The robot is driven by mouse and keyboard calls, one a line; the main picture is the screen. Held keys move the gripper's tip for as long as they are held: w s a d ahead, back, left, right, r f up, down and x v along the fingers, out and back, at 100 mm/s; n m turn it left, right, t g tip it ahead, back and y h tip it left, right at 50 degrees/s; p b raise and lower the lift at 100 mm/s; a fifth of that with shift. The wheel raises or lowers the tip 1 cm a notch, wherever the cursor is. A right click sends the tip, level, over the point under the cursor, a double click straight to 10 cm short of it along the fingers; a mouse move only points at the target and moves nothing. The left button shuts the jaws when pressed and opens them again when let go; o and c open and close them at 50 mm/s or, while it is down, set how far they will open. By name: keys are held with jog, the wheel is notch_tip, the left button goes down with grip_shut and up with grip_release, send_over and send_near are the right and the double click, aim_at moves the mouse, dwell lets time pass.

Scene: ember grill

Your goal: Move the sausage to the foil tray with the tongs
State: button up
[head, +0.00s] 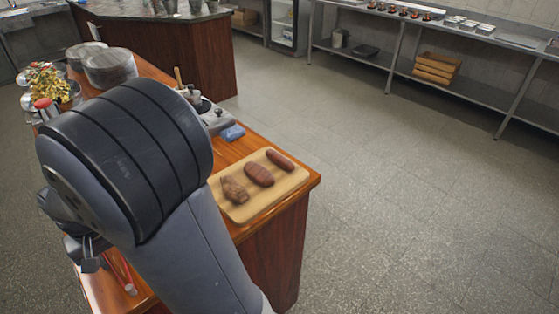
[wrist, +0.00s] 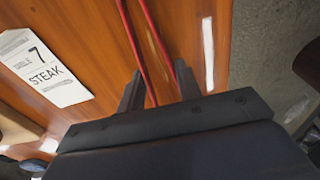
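Three brown food pieces lie on a wooden board at the counter's near right corner in the head view: a lumpy one (head: 234,190), a thick oval (head: 259,174) and a slim, sausage-like one (head: 280,159). The red tongs (wrist: 133,42) lie on the wooden counter in the wrist view, their two arms running away from me. Their red also shows in the head view (head: 127,275). My gripper (wrist: 157,72) is open, its fingers apart over the tongs; contact cannot be told. My arm hides much of the counter. I cannot identify the foil tray for certain.
A card reading "7 STEAK" (wrist: 43,66) lies left of the tongs. The cutting board (head: 239,213), a blue sponge (head: 232,132) and a pot (head: 109,68) stand on the counter. Small silvery trays (head: 470,25) sit on the far steel bench. The floor between is clear.

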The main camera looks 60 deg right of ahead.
jog(key=shift+r, duration=0.1)
notch_tip(320, 180, up, 12)
jog(key=p, duration=0.9)
jog(key=shift+p, duration=0.4)
